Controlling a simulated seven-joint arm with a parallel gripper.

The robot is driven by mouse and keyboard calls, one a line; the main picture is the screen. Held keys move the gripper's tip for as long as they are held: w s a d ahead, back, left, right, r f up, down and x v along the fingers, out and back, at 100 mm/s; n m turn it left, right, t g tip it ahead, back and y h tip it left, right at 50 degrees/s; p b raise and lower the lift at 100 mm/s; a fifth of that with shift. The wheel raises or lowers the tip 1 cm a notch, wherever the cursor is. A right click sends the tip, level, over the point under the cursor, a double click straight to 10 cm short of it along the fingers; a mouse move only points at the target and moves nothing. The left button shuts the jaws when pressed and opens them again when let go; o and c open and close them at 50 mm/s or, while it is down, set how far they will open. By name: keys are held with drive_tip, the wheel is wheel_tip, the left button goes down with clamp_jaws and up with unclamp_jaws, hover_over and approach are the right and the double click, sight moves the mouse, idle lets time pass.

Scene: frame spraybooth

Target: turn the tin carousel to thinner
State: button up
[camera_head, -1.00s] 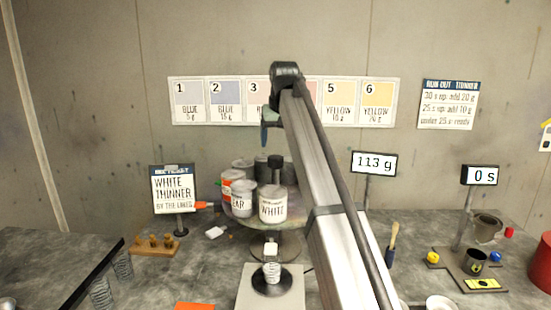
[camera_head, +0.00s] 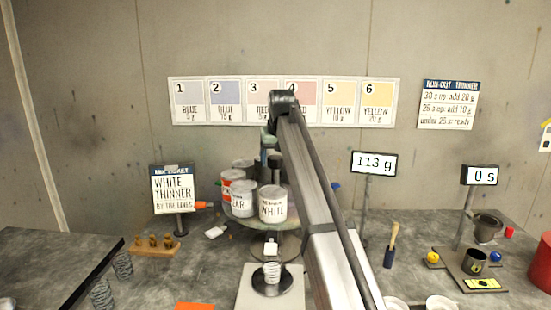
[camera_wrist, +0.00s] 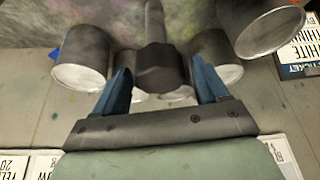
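The tin carousel (camera_head: 240,216) stands behind the scale with several tins on its round tray. The white tin (camera_head: 273,206) faces front, with a tin marked "...EAR" (camera_head: 243,203) to its left. No label reading thinner is legible on a tin. In the wrist view, my gripper (camera_wrist: 162,80) is open, its two blue fingers on either side of a dark central post (camera_wrist: 158,65) of the carousel. I cannot tell whether they touch it. Tins surround the fingers. In the head view my arm hides the carousel's right side.
A ticket sign (camera_head: 173,190) reads white, thinner. A brush (camera_head: 391,243) and a cup stand (camera_head: 474,264) are at right.

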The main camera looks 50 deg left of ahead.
clamp_jaws()
idle(0.5)
drive_tip(key=shift+n, duration=0.5)
drive_tip(key=n+g, duration=0.2)
drive_tip(key=n, duration=0.2)
drive_tip(key=shift+n+y, duration=0.3)
drive_tip(key=shift+y, duration=0.1)
drive_tip(key=n+g, duration=0.2)
drive_tip(key=n, duration=0.3)
drive_tip(key=shift+a+r, duration=0.1)
drive_tip(key=n, duration=0.2)
drive_tip(key=n+g+h, duration=0.1)
drive_tip(key=n, duration=0.2)
drive_tip(key=shift+g, duration=0.3)
drive_tip(key=shift+n+g+h, duration=0.4)
drive_tip(key=shift+n+h, duration=0.4)
drive_tip(key=shift+n, duration=0.9)
drive_tip(key=shift+s, duration=0.1)
